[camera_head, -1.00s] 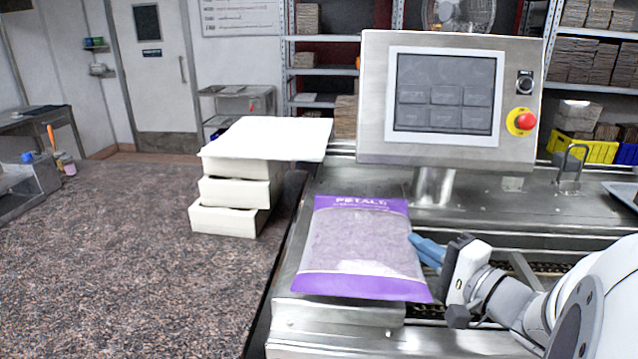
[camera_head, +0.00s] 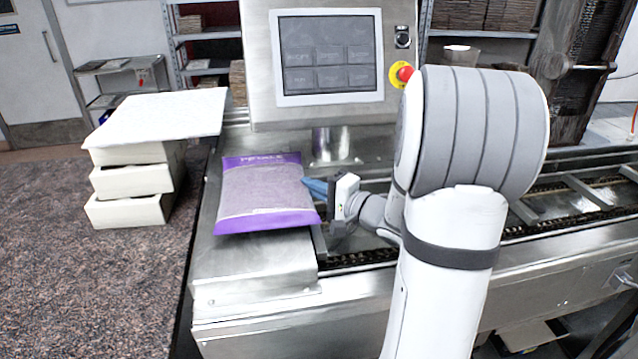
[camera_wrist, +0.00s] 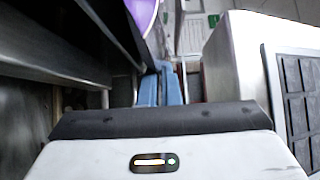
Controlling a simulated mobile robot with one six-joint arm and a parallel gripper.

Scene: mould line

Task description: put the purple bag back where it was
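The purple bag (camera_head: 265,190), with a clear greyish middle and purple end bands, lies flat over the metal ledge (camera_head: 255,270) below the screen panel. My gripper (camera_head: 312,187) is at the bag's right edge, its blue fingers pointing left at it. In the wrist view the two blue fingers (camera_wrist: 160,88) run side by side with a narrow gap. A piece of purple (camera_wrist: 142,12), likely the bag, shows beyond and left of their tips. I cannot make out bag material between the fingers. Whether they touch the bag is unclear.
The screen panel (camera_head: 330,60) with a red stop button (camera_head: 404,74) stands behind the bag. Stacked white trays (camera_head: 135,180) under a white sheet (camera_head: 160,112) stand on the speckled counter (camera_head: 80,270) at left. Conveyor rails (camera_head: 560,200) run to the right. The front counter is clear.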

